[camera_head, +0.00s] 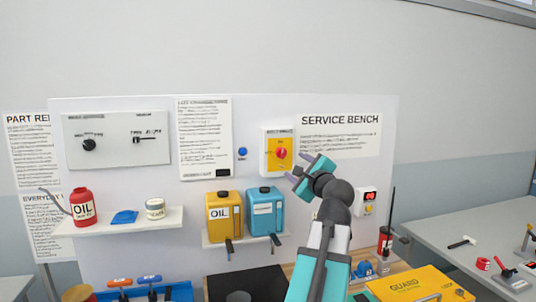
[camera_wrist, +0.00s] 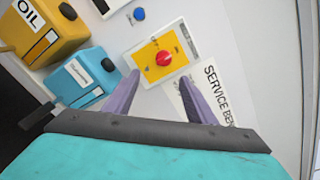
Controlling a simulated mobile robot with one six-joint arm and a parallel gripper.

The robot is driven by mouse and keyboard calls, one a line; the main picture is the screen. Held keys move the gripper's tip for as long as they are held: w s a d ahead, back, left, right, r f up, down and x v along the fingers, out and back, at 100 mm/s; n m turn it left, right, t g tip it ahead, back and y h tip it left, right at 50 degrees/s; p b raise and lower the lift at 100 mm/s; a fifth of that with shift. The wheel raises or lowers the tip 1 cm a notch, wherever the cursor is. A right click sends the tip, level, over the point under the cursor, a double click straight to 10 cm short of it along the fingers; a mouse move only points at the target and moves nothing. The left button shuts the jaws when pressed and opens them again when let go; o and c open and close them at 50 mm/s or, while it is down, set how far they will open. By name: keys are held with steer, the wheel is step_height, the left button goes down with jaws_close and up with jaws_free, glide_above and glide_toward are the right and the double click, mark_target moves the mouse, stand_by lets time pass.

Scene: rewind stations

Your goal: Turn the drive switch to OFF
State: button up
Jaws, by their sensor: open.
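The drive switch is a red rotary knob (camera_head: 281,153) on a yellow plate (camera_head: 271,165) in a white box on the upright board. In the wrist view the knob (camera_wrist: 164,58) lies ahead of the jaws, between the fingertips but beyond them. My gripper (camera_head: 308,171) is open, with purple fingers, just right of and below the switch box in the head view. The fingers (camera_wrist: 160,86) hold nothing and do not appear to touch the knob. The lettering by the knob is too small to read.
A blue button (camera_head: 242,152) is left of the switch. A yellow oil can (camera_head: 224,216) and a blue can (camera_head: 264,212) stand on a shelf below.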

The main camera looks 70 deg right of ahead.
mark_target(283, 154)
steer(key=shift+r, duration=0.4)
steer(key=shift+w+d, duration=0.1)
steer(key=p+x, duration=0.4)
steer(key=x, duration=0.9)
steer(key=shift+w+d+r, duration=0.1)
steer(key=shift+d+r, duration=0.05)
steer(key=shift+d, duration=0.15)
steer(key=c, duration=1)
steer(key=shift+c, duration=0.2)
